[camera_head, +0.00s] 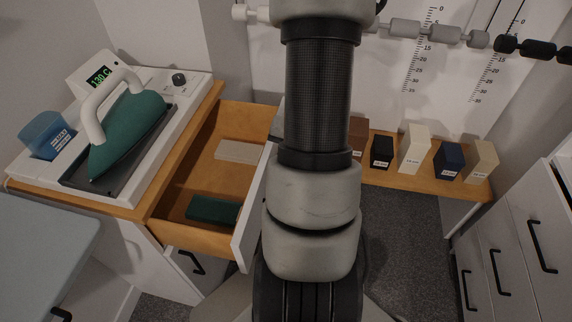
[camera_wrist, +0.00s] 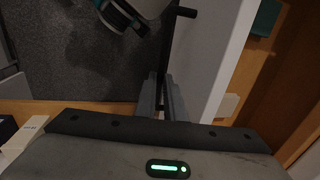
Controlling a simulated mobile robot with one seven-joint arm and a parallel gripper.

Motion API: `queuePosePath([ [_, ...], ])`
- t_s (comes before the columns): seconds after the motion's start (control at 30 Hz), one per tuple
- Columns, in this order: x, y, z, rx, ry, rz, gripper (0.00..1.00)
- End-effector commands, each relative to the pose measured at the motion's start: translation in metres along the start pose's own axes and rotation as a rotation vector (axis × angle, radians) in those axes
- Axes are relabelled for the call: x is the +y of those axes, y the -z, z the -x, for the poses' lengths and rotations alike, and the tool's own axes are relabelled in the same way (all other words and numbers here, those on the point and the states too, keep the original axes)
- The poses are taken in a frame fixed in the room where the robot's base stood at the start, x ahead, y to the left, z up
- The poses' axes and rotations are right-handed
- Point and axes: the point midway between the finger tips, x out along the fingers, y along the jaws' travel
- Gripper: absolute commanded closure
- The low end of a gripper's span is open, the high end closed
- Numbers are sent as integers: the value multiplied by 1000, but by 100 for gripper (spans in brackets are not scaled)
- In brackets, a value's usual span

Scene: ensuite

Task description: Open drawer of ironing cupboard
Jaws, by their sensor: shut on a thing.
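The ironing cupboard (camera_head: 150,205) stands at the left with a green iron (camera_head: 128,135) on its top. Its wooden drawer (camera_head: 185,237) is pulled out, with the inside in plain view. The white drawer front (camera_head: 247,222) is partly hidden by my arm; it also shows in the wrist view (camera_wrist: 222,60). A black bar handle (camera_wrist: 173,45) is on that front. My gripper (camera_wrist: 163,98) is shut on the handle. In the head view my arm hides the gripper and the handle. A dark green box (camera_head: 212,210) and a pale flat piece (camera_head: 240,151) lie in the drawer.
A blue cup (camera_head: 46,135) stands beside the iron. Several small boxes stand on a wooden shelf (camera_head: 380,178) at the right. White drawers with black handles (camera_head: 500,273) line the right edge. Grey carpet (camera_head: 400,235) lies clear between.

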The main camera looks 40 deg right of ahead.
Motion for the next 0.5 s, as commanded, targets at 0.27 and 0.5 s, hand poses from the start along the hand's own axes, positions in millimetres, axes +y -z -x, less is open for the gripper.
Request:
queuePosePath([
  [0.27,0,0,0,0,0,0,72],
  [0.5,-1,1,6,2,0,0,72],
])
